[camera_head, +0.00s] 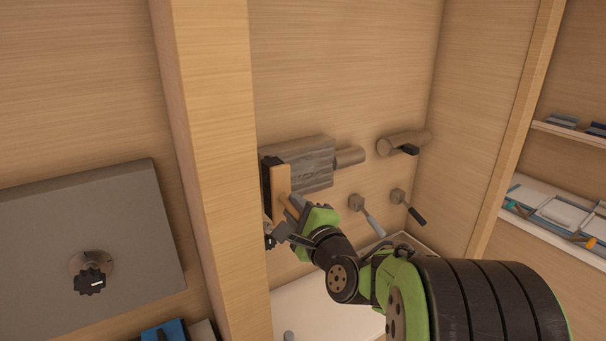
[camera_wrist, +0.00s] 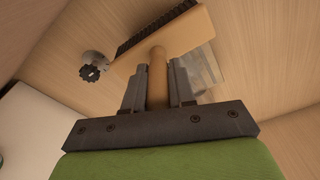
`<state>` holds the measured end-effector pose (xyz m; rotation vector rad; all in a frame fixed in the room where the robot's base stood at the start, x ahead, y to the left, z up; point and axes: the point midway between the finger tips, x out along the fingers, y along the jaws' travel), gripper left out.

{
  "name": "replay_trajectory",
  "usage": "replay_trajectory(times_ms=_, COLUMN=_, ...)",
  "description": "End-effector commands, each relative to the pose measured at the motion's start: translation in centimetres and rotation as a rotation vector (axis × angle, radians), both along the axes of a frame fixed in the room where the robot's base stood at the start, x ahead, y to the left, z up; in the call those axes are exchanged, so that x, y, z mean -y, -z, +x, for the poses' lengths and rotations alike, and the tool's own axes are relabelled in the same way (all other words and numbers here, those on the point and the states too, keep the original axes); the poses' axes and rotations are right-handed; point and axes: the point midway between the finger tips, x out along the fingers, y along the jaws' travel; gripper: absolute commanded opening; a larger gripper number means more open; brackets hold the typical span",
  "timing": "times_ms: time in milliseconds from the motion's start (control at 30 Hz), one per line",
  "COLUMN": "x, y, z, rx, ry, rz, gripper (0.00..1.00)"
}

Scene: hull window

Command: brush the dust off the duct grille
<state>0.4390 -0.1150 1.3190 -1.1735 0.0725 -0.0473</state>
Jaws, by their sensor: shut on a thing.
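My gripper (camera_head: 281,222) is shut on the wooden handle of a brush (camera_head: 281,178). In the head view the brush's pale wooden block stands upright with dark bristles on its left side. It is in front of the left part of a grey duct box (camera_head: 312,165) on the back wall. The box's grille face is not clear to see, and I cannot tell if the bristles touch it. In the wrist view the handle (camera_wrist: 157,82) is between both fingers, and the block and bristles (camera_wrist: 160,30) are at the top.
A pipe stub with a black lever (camera_head: 402,145) and two small valves with handles (camera_head: 366,212) (camera_head: 407,206) are on the wall right of the duct. A wooden post (camera_head: 212,150) stands close left. A grey panel with a black knob (camera_head: 92,275) is further left. Shelves (camera_head: 560,215) hold items at right.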

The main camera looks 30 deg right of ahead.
Motion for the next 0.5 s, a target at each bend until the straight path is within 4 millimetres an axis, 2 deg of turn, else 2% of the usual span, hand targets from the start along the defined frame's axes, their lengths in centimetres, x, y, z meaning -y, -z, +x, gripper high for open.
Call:
replay_trajectory(times_ms=133, x=0.0, y=0.0, z=0.2, rx=0.002, ry=-0.001, rz=-0.001, gripper=0.0)
replay_trajectory(times_ms=267, x=-0.1, y=0.0, z=1.2, rx=0.0, ry=-0.003, rz=-0.001, gripper=0.0)
replay_trajectory(times_ms=500, x=-0.1, y=-0.1, z=1.3, rx=0.001, ry=-0.002, rz=0.0, gripper=0.0)
